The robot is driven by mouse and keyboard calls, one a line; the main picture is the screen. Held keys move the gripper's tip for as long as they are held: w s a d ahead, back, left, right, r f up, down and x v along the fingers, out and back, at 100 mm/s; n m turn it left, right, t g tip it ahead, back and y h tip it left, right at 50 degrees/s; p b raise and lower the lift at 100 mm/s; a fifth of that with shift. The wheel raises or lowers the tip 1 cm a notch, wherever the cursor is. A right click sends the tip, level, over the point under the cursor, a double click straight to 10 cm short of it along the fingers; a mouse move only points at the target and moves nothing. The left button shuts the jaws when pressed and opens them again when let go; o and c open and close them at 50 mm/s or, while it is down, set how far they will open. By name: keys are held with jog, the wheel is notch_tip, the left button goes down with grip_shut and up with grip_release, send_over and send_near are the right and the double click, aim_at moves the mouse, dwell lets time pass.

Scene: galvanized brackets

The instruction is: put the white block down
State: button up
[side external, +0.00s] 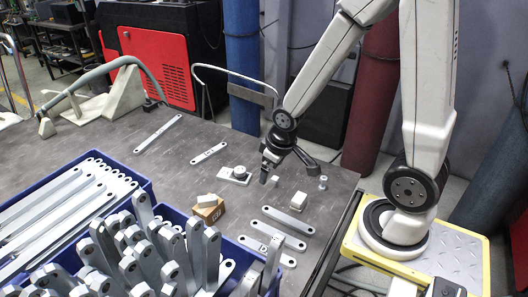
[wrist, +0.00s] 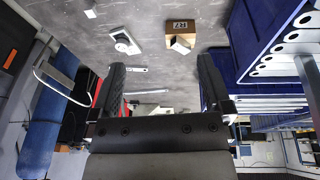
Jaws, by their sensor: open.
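One small white block (side external: 298,200) rests on the grey table, to the right of and below my gripper in the side view. A small white piece (wrist: 90,14) near the top left of the wrist view may be this block. Another white block (side external: 207,200) sits on top of a small cardboard box (side external: 211,214); in the wrist view this block (wrist: 182,45) shows beside the box's printed face (wrist: 181,28). My gripper (side external: 268,179) is above the table, its fingers pointing down. In the wrist view its fingers (wrist: 162,76) are wide apart with nothing held between them.
A plate with a round knob (side external: 237,174) lies left of my gripper. A small metal cylinder (side external: 323,183) stands at right. Several flat bars (side external: 282,228) lie in front. Blue crates (side external: 150,190) of brackets fill the near left. Bare table (side external: 110,150) lies farther back.

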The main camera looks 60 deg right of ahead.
jog(key=s+a+r+y, duration=0.1)
jog(key=s+a+r, duration=0.1)
jog(key=a, duration=0.3)
jog(key=shift+a+r, duration=0.25)
jog(key=shift+a, duration=0.05)
dwell(0.9)
